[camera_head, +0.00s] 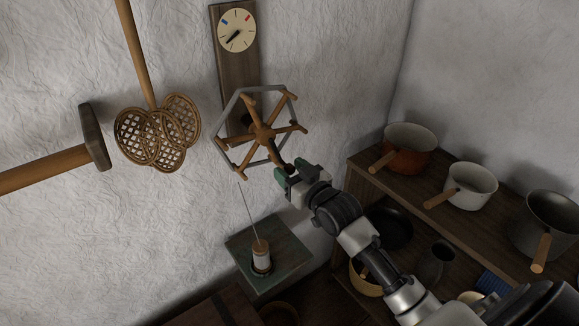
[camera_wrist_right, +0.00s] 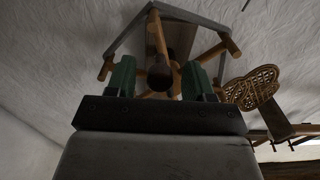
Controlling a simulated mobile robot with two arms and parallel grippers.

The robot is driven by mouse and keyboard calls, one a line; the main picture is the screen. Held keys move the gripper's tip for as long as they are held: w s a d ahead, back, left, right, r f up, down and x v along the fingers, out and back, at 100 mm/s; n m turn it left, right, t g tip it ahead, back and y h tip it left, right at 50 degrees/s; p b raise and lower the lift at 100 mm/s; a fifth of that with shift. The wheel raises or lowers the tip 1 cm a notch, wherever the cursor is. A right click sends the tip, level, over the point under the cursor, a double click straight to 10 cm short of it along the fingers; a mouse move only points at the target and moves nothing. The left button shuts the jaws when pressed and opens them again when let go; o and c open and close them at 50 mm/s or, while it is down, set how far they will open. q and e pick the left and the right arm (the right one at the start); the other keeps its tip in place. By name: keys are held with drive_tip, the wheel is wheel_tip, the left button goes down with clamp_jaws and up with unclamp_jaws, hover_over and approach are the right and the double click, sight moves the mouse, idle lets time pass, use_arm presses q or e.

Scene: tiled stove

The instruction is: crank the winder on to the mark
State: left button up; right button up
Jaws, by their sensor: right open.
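The winder (camera_head: 264,132) is a six-spoked wooden wheel with a grey hexagonal rim, mounted on a dark board on the wall. Above it is a pale round dial (camera_head: 238,31) with a blue mark at upper left, a red mark at upper right and a black pointer aimed lower left. My right gripper (camera_head: 290,172) is at the wheel's lower right, green fingers open. In the right wrist view, a dark round knob (camera_wrist_right: 160,78) shows between the open fingers (camera_wrist_right: 160,82); I cannot tell whether they touch it. My left gripper is not in view.
A thread runs up from a spool (camera_head: 261,257) on a grey-green stand (camera_head: 287,252) below. A wicker beater (camera_head: 158,136) and a hammer (camera_head: 95,137) are at left. A shelf (camera_head: 400,195) with several pots stands at right, close to my right arm.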

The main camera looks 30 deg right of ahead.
drive_tip(key=shift+w, duration=0.3)
clamp_jaws()
drive_tip(key=shift+w, duration=0.1)
